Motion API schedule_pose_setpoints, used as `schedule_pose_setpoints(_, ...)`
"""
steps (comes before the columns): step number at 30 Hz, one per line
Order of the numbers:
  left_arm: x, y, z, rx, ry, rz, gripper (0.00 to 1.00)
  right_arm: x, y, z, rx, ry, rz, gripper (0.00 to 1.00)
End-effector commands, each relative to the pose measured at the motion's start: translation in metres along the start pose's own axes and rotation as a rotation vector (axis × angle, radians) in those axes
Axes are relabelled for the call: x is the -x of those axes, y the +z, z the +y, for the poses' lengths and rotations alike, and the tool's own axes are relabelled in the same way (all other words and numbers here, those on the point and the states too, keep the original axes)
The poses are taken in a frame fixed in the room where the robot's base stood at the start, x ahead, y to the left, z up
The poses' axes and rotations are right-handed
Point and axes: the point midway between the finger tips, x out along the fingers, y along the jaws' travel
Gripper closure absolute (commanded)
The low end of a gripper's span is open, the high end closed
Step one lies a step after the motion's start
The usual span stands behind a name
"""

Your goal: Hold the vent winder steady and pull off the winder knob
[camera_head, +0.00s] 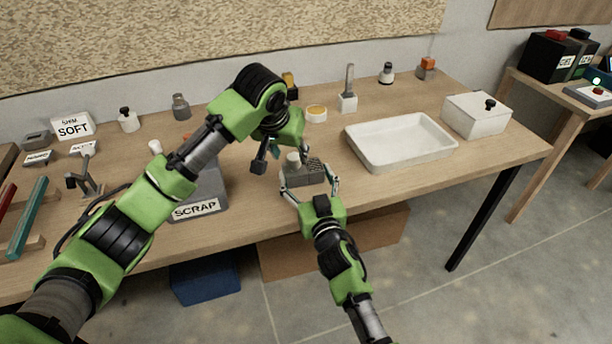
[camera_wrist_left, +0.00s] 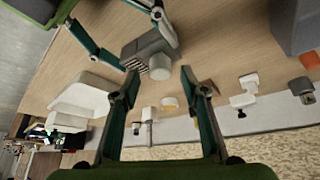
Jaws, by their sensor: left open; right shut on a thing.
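The vent winder (camera_head: 302,177) is a grey block with a ribbed dark part, near the front edge of the wooden table. The pale winder knob (camera_head: 294,158) sits on it. My right gripper (camera_head: 308,184) is shut on the winder body, with one finger on each side. My left gripper (camera_head: 278,154) is open above and beside the knob. In the left wrist view, the knob (camera_wrist_left: 160,67) shows between the spread fingertips of the left gripper (camera_wrist_left: 160,74), with no visible grip on it. The winder (camera_wrist_left: 148,50) sits between my right gripper's fingers there.
A grey SCRAP bin (camera_head: 203,190) stands left of the winder, close to my left arm. A white tray (camera_head: 400,162) lies to the right, with a lidded white box (camera_head: 476,117) beyond. Several small items line the back. Some bare table lies between winder and tray.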

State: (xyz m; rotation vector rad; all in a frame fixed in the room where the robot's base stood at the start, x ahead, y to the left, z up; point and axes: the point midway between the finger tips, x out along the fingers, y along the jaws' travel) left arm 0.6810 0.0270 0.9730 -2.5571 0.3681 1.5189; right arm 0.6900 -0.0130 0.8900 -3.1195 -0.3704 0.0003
Motion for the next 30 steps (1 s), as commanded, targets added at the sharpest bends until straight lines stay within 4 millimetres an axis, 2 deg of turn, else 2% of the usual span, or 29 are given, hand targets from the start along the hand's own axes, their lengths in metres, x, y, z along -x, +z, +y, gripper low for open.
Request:
schedule_pose_setpoints(3,-0.018,0.001,0.000,0.001,0.000,-0.002,0.60,0.000,0.001,0.000,0.001,0.000,-0.002,0.70)
schedule_pose_setpoints(9,-0.038,0.000,0.000,0.000,0.001,-0.002,0.60,0.000,0.001,0.000,0.001,0.000,-0.002,0.70)
schedule_pose_setpoints(15,-0.047,0.000,0.000,-0.001,-0.001,0.000,0.60,0.000,0.001,0.000,0.001,0.000,-0.002,0.70)
schedule_pose_setpoints(23,-0.047,0.000,0.000,-0.001,0.000,0.001,0.60,0.000,0.002,0.000,0.001,0.000,-0.003,0.70)
schedule_pose_setpoints(27,-0.047,0.000,0.000,-0.001,0.000,0.001,0.96,0.000,0.002,0.000,0.001,0.000,-0.003,0.70)
schedule_pose_setpoints(28,-0.047,0.000,0.000,-0.001,0.000,0.001,1.00,0.000,0.002,0.000,0.001,0.000,-0.003,0.70)
schedule_pose_setpoints(30,-0.047,0.000,0.000,-0.001,0.000,0.001,1.00,0.000,0.002,0.000,0.001,0.000,-0.003,0.70)
